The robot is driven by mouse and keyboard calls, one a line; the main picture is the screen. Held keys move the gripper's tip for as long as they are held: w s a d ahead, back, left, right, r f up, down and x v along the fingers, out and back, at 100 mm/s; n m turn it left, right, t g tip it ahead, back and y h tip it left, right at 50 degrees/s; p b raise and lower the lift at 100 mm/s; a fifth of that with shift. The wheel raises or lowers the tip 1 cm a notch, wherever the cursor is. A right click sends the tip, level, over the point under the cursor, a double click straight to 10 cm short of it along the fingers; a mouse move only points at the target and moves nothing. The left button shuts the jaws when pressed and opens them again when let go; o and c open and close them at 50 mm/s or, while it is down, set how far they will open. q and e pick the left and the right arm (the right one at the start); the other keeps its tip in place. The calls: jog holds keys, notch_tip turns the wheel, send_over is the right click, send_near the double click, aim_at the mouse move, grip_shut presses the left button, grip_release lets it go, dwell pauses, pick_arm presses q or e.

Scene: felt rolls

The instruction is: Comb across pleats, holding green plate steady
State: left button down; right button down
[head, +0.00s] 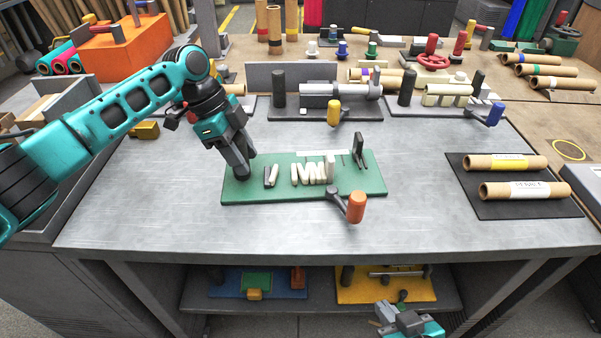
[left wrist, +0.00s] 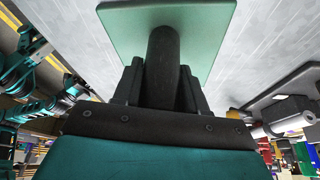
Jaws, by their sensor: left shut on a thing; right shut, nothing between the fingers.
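The green plate (head: 290,191) lies flat on the grey metal table and carries a row of cream pleats (head: 313,173). My left gripper (head: 241,172) is shut on a dark upright post at the plate's left end. The left wrist view shows this dark post (left wrist: 163,68) between the fingers, with the green plate (left wrist: 200,18) beyond. A lever with an orange handle (head: 356,207) sits at the plate's front edge, right of the pleats. A dark upright bracket (head: 360,152) stands at the plate's right. My right gripper (head: 388,313) is low, in front of the table, shut and empty.
Behind the plate stands a grey fixture (head: 328,97) with a yellow-handled lever (head: 334,112). A dark mat (head: 505,207) with two cardboard rolls (head: 505,162) lies at right. A lower shelf holds blue and yellow plates (head: 385,292). The table is clear between plate and mat.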

jog(key=shift+w+r, duration=0.25)
jog(key=shift+s+f, duration=0.1)
jog(key=shift+s, duration=0.05)
dwell(0.8)
